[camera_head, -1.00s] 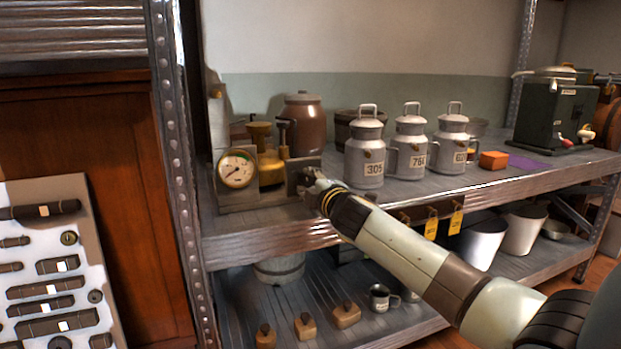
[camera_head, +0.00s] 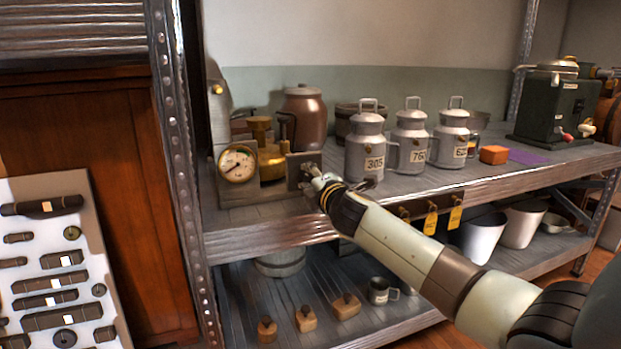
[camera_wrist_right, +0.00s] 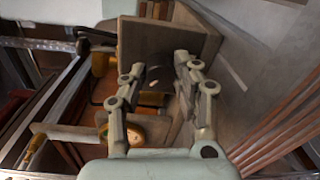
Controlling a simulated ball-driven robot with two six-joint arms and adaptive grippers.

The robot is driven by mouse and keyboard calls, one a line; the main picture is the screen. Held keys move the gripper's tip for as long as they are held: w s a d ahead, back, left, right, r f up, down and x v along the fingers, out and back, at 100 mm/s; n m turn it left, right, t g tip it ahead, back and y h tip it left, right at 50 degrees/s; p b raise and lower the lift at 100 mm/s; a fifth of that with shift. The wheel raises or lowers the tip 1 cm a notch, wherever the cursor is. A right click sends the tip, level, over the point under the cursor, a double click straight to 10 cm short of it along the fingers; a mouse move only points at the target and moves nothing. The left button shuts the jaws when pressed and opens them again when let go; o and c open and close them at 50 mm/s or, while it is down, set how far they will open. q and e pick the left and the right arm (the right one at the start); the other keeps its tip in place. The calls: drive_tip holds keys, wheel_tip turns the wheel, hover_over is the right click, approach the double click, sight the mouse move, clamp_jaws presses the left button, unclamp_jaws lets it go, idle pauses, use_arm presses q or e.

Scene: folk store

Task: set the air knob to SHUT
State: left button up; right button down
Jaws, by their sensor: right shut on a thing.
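A dark square plate (camera_head: 297,168) stands on the shelf beside the brass burner (camera_head: 267,156) and the round white-faced gauge (camera_head: 237,164). My right gripper (camera_head: 311,172) is at the plate's face, its fingers pointing at it. In the right wrist view the plate (camera_wrist_right: 190,38) lies straight ahead, and the fingers of my right gripper (camera_wrist_right: 162,78) are closed in at its middle. The air knob is mostly hidden between the fingertips, so its setting cannot be read. The gauge (camera_wrist_right: 128,132) also shows there at lower left. My left gripper is out of view.
Several numbered metal cans (camera_head: 366,150) stand just right of my right gripper. An orange block (camera_head: 493,154) and a dark green machine (camera_head: 552,110) are further right. A steel upright (camera_head: 178,150) bounds the shelf at left. Wooden pieces and a mug (camera_head: 379,291) sit below.

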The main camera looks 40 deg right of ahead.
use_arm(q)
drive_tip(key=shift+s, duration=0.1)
use_arm(e)
drive_tip(key=shift+f, duration=0.15)
drive_tip(key=c, duration=1.3)
unclamp_jaws()
drive_tip(key=shift+c, duration=0.2)
drive_tip(key=o, duration=0.3)
drive_tip(key=shift+a, duration=0.1)
drive_tip(key=shift+o, duration=0.2)
drive_tip(key=shift+s, duration=0.4)
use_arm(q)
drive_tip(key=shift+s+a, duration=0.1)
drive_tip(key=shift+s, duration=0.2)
use_arm(e)
drive_tip(key=v, duration=1.1)
drive_tip(key=shift+s, duration=0.15)
